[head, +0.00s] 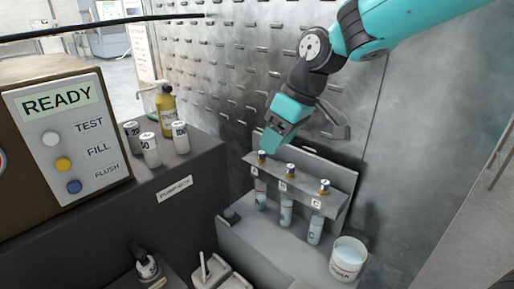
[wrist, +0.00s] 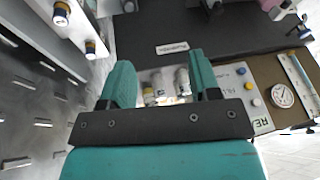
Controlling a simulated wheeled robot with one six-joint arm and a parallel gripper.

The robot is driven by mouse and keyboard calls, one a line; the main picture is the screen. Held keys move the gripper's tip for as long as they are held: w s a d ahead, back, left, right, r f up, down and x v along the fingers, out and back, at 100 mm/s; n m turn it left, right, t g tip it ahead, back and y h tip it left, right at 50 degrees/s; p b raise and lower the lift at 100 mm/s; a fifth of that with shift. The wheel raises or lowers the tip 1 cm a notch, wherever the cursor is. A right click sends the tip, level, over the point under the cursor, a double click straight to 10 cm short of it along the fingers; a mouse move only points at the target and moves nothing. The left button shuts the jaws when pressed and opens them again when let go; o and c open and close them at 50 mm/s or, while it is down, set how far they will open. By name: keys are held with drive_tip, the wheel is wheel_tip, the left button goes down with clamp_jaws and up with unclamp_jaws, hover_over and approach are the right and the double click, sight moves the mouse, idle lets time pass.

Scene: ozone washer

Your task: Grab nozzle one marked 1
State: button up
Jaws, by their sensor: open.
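In the wrist view, my gripper's teal fingers (wrist: 160,80) are apart.
Clear tubes (head: 286,210) hang below the rack. A white bucket (head: 348,258) stands at lower right. A pegged metal wall (head: 235,75) stands behind.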

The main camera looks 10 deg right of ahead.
drive_tip(key=w+d+p, duration=0.3)
drive_tip(key=w+d, duration=0.1)
drive_tip(key=w, duration=0.7)
drive_tip(key=n+t+p, duration=0.1)
approach(262, 152)
drive_tip(key=p+x, duration=0.4)
drive_tip(key=shift+s+a+r, duration=0.15)
drive_tip(key=shift+s+a, duration=0.1)
drive_tip(key=shift+a, duration=0.1)
drive_tip(key=shift+d+p+x, duration=0.15)
drive_tip(key=shift+p+x, duration=0.85)
drive_tip(key=shift+x, duration=0.6)
drive_tip(key=shift+d+p+x, duration=0.2)
drive_tip(key=shift+p+x, duration=0.75)
drive_tip(key=shift+x, duration=0.7)
drive_tip(key=shift+w, duration=0.15)
drive_tip(key=shift+c, duration=0.5)
drive_tip(key=c, duration=0.9)
